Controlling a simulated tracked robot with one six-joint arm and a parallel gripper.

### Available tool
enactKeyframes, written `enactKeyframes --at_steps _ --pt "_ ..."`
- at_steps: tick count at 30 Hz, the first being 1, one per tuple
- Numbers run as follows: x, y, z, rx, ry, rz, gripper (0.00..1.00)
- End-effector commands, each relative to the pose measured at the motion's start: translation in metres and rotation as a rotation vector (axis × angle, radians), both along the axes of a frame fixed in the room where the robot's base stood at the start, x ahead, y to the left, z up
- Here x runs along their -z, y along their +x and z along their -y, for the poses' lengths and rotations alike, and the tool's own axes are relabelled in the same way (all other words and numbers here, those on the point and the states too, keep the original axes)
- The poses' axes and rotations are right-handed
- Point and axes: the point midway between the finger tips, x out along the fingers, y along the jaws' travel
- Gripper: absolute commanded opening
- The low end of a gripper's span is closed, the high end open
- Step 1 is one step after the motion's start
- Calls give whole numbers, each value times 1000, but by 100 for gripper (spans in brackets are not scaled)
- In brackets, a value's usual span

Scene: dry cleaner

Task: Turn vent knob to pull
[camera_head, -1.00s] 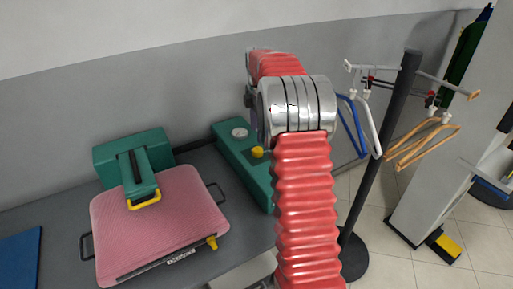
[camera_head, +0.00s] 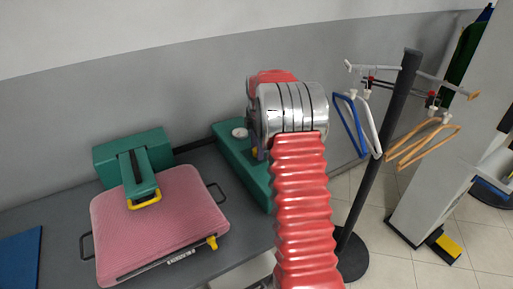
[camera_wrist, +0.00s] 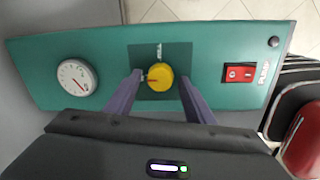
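In the head view the green box (camera_head: 236,160) stands on the table behind my red arm, and the knob is mostly hidden by the arm.
On the box are a white dial (camera_wrist: 77,78) left of the knob and a red switch (camera_wrist: 240,73) right of it. A pink pressing pad (camera_head: 158,222) with a green arm lies on the grey table. A hanger stand (camera_head: 381,150) is to the right.

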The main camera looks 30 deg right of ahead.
Motion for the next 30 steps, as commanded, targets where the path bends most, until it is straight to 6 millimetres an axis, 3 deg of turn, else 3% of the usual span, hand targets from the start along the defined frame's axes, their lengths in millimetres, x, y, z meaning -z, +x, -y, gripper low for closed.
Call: enactKeyframes --at_steps 16,30 --pt "-1 0 1 1 0 2 9" --pt "-1 1 0 77 0 2 9"
